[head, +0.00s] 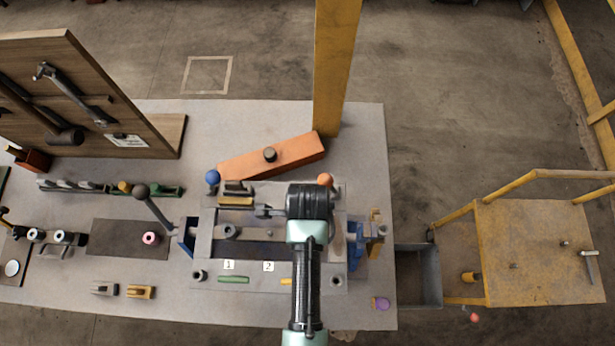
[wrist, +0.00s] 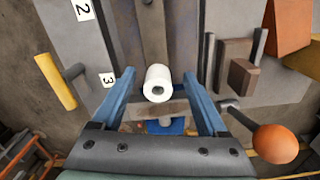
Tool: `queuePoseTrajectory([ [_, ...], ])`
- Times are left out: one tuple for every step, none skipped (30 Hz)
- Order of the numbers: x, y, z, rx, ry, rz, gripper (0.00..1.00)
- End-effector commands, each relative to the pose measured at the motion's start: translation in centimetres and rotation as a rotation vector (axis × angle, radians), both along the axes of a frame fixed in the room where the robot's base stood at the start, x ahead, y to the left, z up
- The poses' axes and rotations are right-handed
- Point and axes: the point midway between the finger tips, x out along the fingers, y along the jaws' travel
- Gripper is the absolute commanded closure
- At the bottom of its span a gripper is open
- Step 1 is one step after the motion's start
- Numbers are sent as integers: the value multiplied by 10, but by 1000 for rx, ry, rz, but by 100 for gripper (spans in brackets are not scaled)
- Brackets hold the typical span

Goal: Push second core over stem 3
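In the wrist view, a white hollow core (wrist: 158,84) with a dark hole in its end lies between my blue fingers, with a gap on each side. My gripper (wrist: 158,80) is open around it. A label 3 (wrist: 107,79) is just left of the fingers, and a label 2 (wrist: 83,9) is farther up. I cannot tell how far stem 3 reaches inside the core. In the head view, my gripper (head: 306,222) is over the right part of the steel fixture (head: 205,255) and hides this core. Labels 1 (head: 229,265) and 2 (head: 268,266) show left of my arm.
An orange ball knob (wrist: 275,143) stands close to my right finger. A red-orange beam (head: 245,160) and a yellow post (head: 335,70) are behind the fixture. A grey bin (head: 418,275) and yellow cart (head: 535,245) are right.

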Motion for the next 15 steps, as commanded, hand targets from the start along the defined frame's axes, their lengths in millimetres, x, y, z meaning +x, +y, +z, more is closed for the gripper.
queuePoseTrajectory([
  [0,0,0,0,0,0,24],
  [0,0,0,0,0,0,24],
  [0,0,0,0,0,0,24],
  [0,0,0,0,1,0,24],
  [0,0,0,0,0,0,24],
  [0,0,0,0,0,0,24],
  [0,0,1,0,0,0,24],
  [0,0,3,0,0,0,24],
  [0,0,5,0,-1,0,24],
  [1,0,8,0,-2,0,24],
  [1,0,11,1,-2,0,24],
  [1,0,16,0,-3,0,24],
  [1,0,20,0,-3,0,24],
  [1,0,25,0,-5,0,24],
  [1,0,33,0,-6,0,24],
])
